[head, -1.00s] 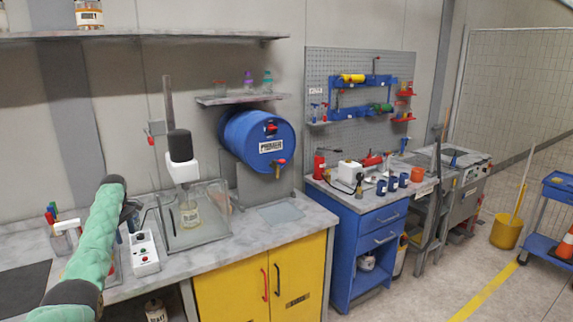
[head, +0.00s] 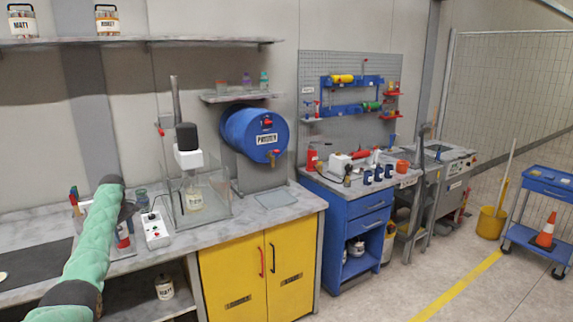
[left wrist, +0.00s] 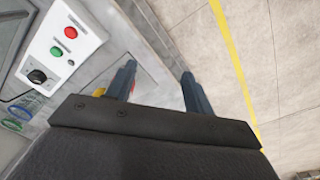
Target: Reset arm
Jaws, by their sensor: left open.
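My left arm, in a green padded sleeve (head: 93,235), reaches up from the lower left in the head view. Its dark wrist end is over the counter, by the control box, and hides most of the left gripper. In the left wrist view my left gripper (left wrist: 158,85) shows two dark fingers set apart, with nothing between them. It is open and points over the counter edge and floor. The white control box (head: 155,229) with red and green buttons also shows in the left wrist view (left wrist: 62,48). My right gripper is in neither view.
The marble counter (head: 285,211) holds a mixer (head: 187,150) over a can in a clear enclosure, and a blue drum (head: 255,133). A yellow cabinet (head: 265,268) stands below. A blue drawer unit (head: 350,235) and cart (head: 540,190) stand right. Floor is free in front.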

